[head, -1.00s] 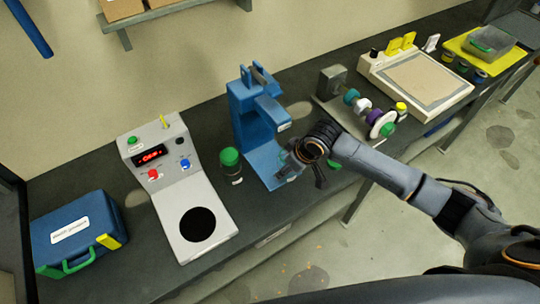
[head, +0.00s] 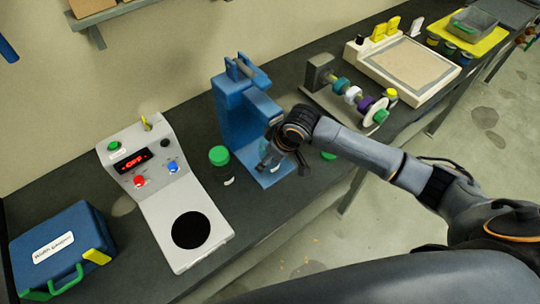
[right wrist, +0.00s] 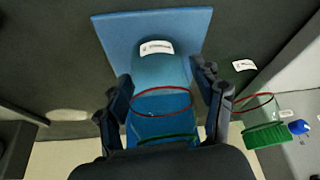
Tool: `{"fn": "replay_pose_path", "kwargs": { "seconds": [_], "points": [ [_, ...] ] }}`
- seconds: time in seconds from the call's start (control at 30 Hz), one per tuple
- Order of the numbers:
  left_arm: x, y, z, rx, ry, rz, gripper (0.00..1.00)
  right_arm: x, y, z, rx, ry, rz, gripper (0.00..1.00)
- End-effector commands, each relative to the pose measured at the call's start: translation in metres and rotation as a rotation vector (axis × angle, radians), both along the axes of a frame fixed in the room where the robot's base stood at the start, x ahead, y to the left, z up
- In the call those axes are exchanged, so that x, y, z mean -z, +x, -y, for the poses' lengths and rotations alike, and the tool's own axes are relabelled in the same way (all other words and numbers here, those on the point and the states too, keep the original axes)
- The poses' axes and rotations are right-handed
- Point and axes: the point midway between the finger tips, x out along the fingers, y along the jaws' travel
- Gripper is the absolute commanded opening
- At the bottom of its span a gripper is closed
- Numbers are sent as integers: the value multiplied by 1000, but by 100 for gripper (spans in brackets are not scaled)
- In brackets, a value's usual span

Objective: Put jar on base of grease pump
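The grease pump (head: 238,115) is a blue upright frame with a flat blue base (head: 270,178). The base (right wrist: 110,33) also shows in the right wrist view. A clear jar (right wrist: 163,80) with a red ring, a green ring and a white label is between the fingers of my right gripper (right wrist: 165,92). The fingers appear closed against its sides. In the head view the right gripper (head: 282,158) and the jar are over the base, partly hidden by the wrist. I cannot tell whether the jar touches the base. My left gripper is out of view.
A green-lidded jar (head: 220,160) stands just left of the base. A grey control unit (head: 150,170) and a blue case (head: 60,245) are further left. A rack of coloured discs (head: 345,90) is right of the pump. A small green object (head: 328,156) lies behind my arm.

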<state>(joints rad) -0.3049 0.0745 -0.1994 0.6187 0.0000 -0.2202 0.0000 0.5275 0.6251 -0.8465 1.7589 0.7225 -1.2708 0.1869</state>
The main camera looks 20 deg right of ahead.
Motion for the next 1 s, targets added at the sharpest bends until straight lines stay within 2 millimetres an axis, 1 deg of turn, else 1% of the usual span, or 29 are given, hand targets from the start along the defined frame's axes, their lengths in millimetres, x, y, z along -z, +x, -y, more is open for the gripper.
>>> {"fn": "replay_pose_path", "kwargs": {
  "seconds": [0.33, 0.4, 0.5, 0.57, 0.8, 0.9, 1.0],
  "points": [
    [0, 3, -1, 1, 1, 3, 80, -1, 0, 0, 0, 0, 0, 77],
    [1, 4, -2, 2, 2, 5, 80, -4, 0, 0, 0, 0, 1, 77],
    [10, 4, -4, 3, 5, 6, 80, -13, -3, 2, -1, 2, 3, 77],
    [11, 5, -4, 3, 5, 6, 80, -11, -14, 11, 0, -3, -3, 77],
    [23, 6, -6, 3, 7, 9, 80, -11, -60, 43, 0, -4, -2, 77],
    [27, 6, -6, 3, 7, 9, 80, -11, -77, 54, 1, -4, -3, 77],
    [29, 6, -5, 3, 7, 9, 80, -12, -90, 63, 0, -3, -3, 77]
  ]
}}
